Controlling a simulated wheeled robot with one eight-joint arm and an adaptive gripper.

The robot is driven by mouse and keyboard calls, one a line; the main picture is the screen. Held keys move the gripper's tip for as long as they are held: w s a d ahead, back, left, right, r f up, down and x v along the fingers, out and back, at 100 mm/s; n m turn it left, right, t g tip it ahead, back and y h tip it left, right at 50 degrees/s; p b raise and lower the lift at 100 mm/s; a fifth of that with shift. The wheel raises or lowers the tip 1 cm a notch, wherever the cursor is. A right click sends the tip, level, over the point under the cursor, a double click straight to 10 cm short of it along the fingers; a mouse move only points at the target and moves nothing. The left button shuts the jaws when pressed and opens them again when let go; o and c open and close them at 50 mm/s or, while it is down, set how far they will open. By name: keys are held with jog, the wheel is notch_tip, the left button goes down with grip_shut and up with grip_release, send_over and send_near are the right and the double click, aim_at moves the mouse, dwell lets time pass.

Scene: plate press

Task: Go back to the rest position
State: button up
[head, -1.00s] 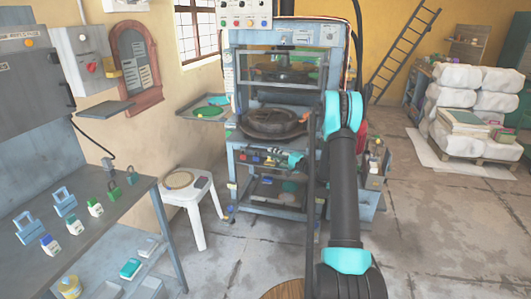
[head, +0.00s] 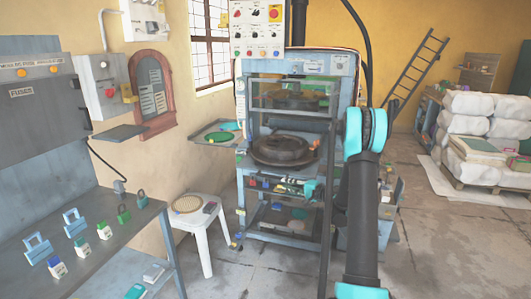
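My arm rises through the right half of the head view, in dark grey with turquoise joints, and bends at a high elbow. What looks like my gripper (head: 289,187) is small and partly hidden at the press's lower shelf, left of a turquoise wrist part. Its fingers are too small to tell open from shut, and I cannot tell whether it holds anything. The blue-grey plate press (head: 243,160) stands behind the arm. A round dark plate (head: 283,150) lies on its middle level.
A white stool (head: 204,221) stands left of the press. A grey bench (head: 125,235) with padlocks and small blocks fills the lower left. A control panel (head: 258,28) hangs at the press top. White sacks (head: 470,105) are stacked at the right. Open floor (head: 440,245) lies right of the arm.

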jog(key=s+a+r+n+g+h, duration=0.2)
jog(key=s+h, duration=0.1)
jog(key=s, duration=0.7)
jog(key=s+a+r+n+g+h, duration=0.1)
jog(key=s+a+n+g+h, duration=0.15)
jog(key=s, duration=0.75)
jog(key=s+d+f+n+g+h, duration=0.1)
jog(key=s+d+f+h, duration=0.1)
jog(key=s, duration=1)
jog(key=s+d+f+n+g+h, duration=0.1)
jog(key=s+d+h, duration=0.4)
jog(key=s, duration=0.7)
jog(key=shift+d+f+n, duration=0.5)
jog(key=shift+f+n, duration=0.05)
jog(key=shift+f, duration=0.05)
